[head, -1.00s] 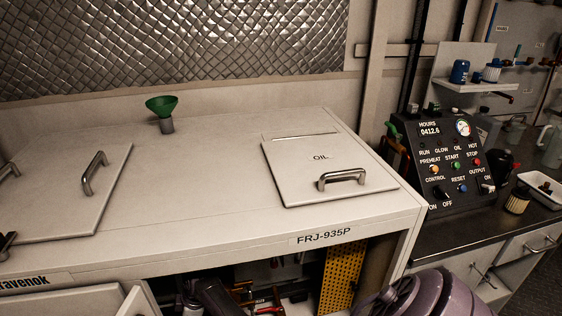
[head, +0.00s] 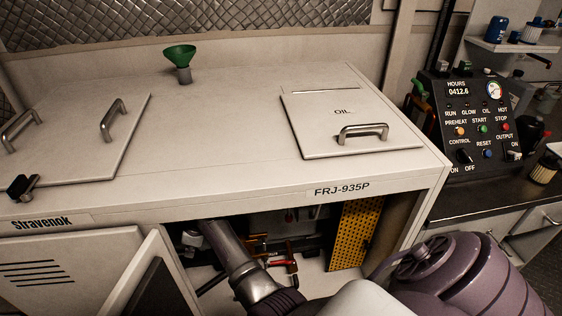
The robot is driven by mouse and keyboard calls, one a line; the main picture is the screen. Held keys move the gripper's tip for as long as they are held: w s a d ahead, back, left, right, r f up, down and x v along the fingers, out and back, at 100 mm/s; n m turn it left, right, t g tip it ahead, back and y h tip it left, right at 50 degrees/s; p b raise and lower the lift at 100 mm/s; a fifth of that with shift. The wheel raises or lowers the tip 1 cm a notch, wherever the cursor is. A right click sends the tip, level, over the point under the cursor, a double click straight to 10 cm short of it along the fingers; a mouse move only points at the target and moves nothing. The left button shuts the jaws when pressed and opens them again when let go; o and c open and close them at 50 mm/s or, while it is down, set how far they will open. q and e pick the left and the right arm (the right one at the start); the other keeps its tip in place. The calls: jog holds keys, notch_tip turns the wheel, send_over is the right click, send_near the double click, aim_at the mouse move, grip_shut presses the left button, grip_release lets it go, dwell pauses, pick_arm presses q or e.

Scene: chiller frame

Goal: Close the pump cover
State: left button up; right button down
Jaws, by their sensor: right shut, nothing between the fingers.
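No part in view is labelled as the pump cover. On the front of the pale cabinet, a pale panel (head: 155,262) stands out at an angle at the left edge of the dark opening, and I take it for the cover. My right arm reaches from the lower right into this opening. My right gripper (head: 190,239) is at its far end, small and dark, just right of the panel's upper part. It is shut and empty, and I cannot tell whether it touches the panel. My left gripper is not in view.
Two flat lids with handles lie on the cabinet top: the left lid (head: 75,140) and the OIL lid (head: 315,135). A green funnel (head: 180,53) stands behind. A louvred panel (head: 65,270) is at front left. A yellow perforated plate (head: 355,235) and a control panel (head: 475,125) are at right.

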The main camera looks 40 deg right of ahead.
jog(key=s+d+f+m+h, duration=0.1)
jog(key=s+d+f+m, duration=0.15)
jog(key=s, duration=0.95)
jog(key=s+d+f+m+h, duration=0.2)
jog(key=s+d+m, duration=0.1)
jog(key=s, duration=0.9)
jog(key=s+f+m+g+b, duration=0.1)
jog(key=s+f, duration=0.8)
jog(key=f, duration=0.5)
jog(key=s+f, duration=0.8)
jog(key=f, duration=0.7)
jog(key=s+d+f, duration=0.1)
jog(key=s+f, duration=0.4)
jog(key=s, duration=0.5)
jog(key=shift+f+g, duration=0.3)
jog(key=shift+f, duration=0.05)
jog(key=shift+m, duration=0.25)
